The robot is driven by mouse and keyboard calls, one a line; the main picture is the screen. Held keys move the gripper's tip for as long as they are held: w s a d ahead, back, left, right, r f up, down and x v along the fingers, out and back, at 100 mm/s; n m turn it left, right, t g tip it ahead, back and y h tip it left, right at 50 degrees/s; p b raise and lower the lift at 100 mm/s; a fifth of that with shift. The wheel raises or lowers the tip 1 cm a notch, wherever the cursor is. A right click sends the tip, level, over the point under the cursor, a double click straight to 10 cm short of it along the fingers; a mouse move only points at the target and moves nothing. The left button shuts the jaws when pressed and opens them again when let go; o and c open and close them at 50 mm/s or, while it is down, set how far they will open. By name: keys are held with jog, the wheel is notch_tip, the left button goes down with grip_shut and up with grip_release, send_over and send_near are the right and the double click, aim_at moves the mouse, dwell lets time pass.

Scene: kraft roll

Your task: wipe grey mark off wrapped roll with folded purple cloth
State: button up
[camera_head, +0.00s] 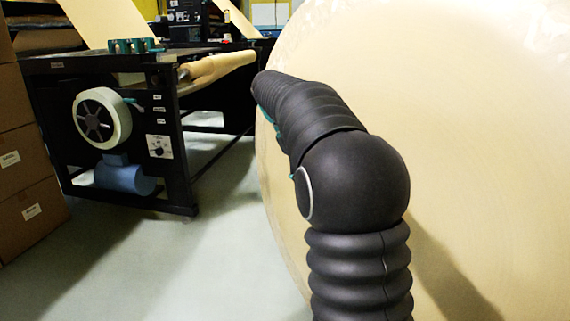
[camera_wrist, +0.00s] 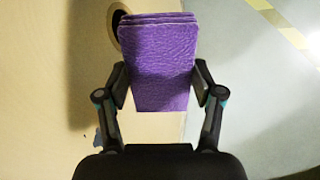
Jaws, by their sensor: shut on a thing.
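The folded purple cloth (camera_wrist: 158,62) is between the two fingers of my gripper (camera_wrist: 161,82) in the wrist view. My gripper is shut on it, and the cloth sticks out past the fingertips. The tan wrapped roll (camera_head: 480,130) fills the right of the head view; its flat face also shows at the left of the wrist view (camera_wrist: 45,80). A small grey-blue patch (camera_wrist: 97,139) shows on the roll beside the base of my left finger, partly hidden by my gripper. I cannot tell whether the cloth touches the roll. My gripper and the cloth are hidden in the head view.
The roll's dark core hole (camera_wrist: 116,24) shows behind the cloth's left edge. A black machine frame (camera_head: 120,130) with a paper-covered roller stands at the left in the head view. Brown cartons (camera_head: 28,160) are stacked at the far left. The grey floor (camera_head: 200,255) between is clear.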

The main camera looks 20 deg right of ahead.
jog(key=w+n+h, duration=0.1)
jog(key=h, duration=0.1)
jog(key=w+d+f+n+h+b, duration=0.1)
jog(key=h, duration=0.1)
jog(key=w+d+n+h, duration=0.1)
jog(key=shift+f+n+h, duration=0.3)
jog(key=shift+h, duration=0.1)
jog(key=w+a+n+t+h+b, duration=0.35)
jog(key=w+n+t+h, duration=0.3)
jog(key=w, duration=0.25)
jog(key=w+d+r, duration=0.1)
jog(key=d, duration=0.4)
jog(key=shift+w+d+t+h, duration=0.3)
jog(key=shift+d+t+h, duration=0.05)
jog(key=shift+h, duration=0.1)
jog(key=shift+p+x, duration=0.35)
jog(key=shift+x, duration=0.65)
jog(key=s+d+b, duration=0.1)
jog(key=s, duration=0.6)
jog(key=shift+d, duration=0.25)
